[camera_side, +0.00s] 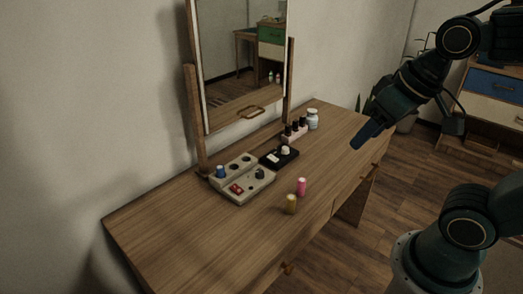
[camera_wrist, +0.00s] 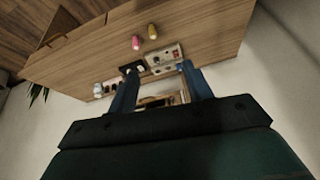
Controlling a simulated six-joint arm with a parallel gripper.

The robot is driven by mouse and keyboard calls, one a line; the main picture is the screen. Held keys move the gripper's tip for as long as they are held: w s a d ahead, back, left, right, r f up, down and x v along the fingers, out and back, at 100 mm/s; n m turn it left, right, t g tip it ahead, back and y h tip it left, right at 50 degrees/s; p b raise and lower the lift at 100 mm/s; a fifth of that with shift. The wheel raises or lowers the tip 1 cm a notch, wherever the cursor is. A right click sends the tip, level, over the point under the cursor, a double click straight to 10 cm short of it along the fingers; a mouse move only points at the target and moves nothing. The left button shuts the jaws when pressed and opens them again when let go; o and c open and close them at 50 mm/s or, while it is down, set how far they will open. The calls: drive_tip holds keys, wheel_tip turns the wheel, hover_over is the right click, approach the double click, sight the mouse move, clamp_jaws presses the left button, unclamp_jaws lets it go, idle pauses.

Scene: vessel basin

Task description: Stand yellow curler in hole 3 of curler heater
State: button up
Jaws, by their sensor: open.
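The yellow curler (camera_side: 291,204) stands upright on the wooden dresser top, close to its front edge. It also shows in the wrist view (camera_wrist: 152,32). The beige curler heater (camera_side: 242,178) lies behind it to the left, with several round holes, a red switch and a dark knob. A blue curler (camera_side: 221,172) stands in a hole at its left end. The hole numbers are too small to read. In the wrist view the heater (camera_wrist: 163,58) is partly hidden by a finger. My gripper (camera_side: 361,142) is open and empty, high to the right of the curlers, apart from everything.
A pink curler (camera_side: 301,187) stands beside the yellow one. A black tray (camera_side: 279,157), a rack of dark bottles (camera_side: 295,131) and a white jar (camera_side: 313,119) stand behind. A mirror (camera_side: 240,65) rises at the back. The dresser's left end is clear.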

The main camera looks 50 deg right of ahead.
drive_tip(key=w+d+f+m+g, duration=0.2)
drive_tip(key=w+f+m, duration=0.45)
drive_tip(key=w, duration=0.45)
drive_tip(key=m+g, duration=0.3)
drive_tip(key=m, duration=0.4)
hover_over(291, 197)
wheel_tip(291, 197, down, 12)
drive_tip(key=shift+s+d, duration=0.1)
drive_tip(key=shift+f, duration=4.25)
drive_tip(key=shift+f, duration=0.15)
drive_tip(key=shift+f, duration=2.45)
drive_tip(key=c, duration=1.1)
